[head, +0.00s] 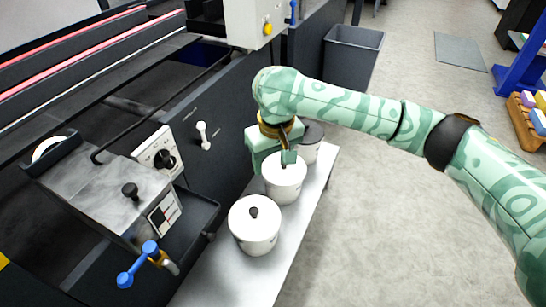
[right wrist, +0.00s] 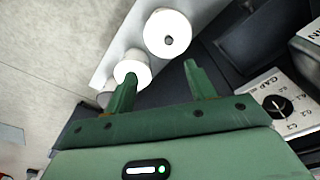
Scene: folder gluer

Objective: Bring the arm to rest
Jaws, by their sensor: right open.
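My right arm, green with a leaf pattern, reaches in from the right in the head view. My right gripper (head: 272,163) hangs over the row of white pots, close to the middle pot (head: 285,180). In the right wrist view its two green fingers (right wrist: 157,88) stand apart with nothing between them. One finger overlaps the edge of the middle pot in that view; I cannot tell whether they touch. A lidded white pot with a black knob (head: 254,226) stands nearer. My left gripper is not in view.
The pots stand on a narrow pale shelf (head: 262,275) along the dark machine. A third pot (head: 310,142) with a dark top is partly hidden behind my gripper. A white lever (head: 203,135), a blue-handled valve (head: 137,265) and a dial panel (head: 158,155) are close by. Open floor lies right of the shelf.

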